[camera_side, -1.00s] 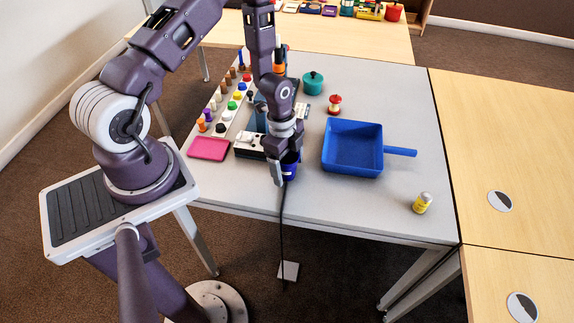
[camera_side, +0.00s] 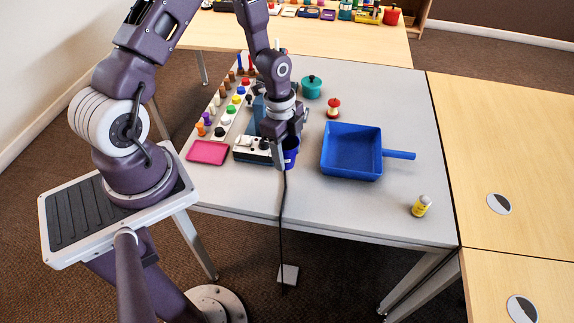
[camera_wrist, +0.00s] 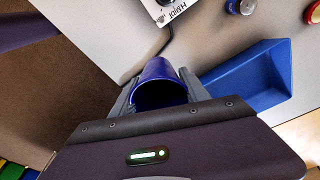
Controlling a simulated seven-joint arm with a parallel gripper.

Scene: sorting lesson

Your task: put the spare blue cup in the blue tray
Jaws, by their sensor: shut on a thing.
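The blue cup (camera_side: 292,153) is dark blue and sits between the fingers of my gripper (camera_side: 286,148), near the middle of the table. In the wrist view the cup (camera_wrist: 157,72) shows its open mouth, with a finger on each side; no contents can be made out. My gripper is shut on it. The blue tray (camera_side: 351,157), a square pan with a handle to the right, lies on the table to the right of the cup and looks empty. Part of the tray (camera_wrist: 252,78) shows at the right of the wrist view.
A white-and-black device (camera_side: 252,149) with a cable stands just left of the cup. A pink tray (camera_side: 207,152) lies further left. A teal pot (camera_side: 312,86) and a red spool-like thing (camera_side: 333,108) stand behind.

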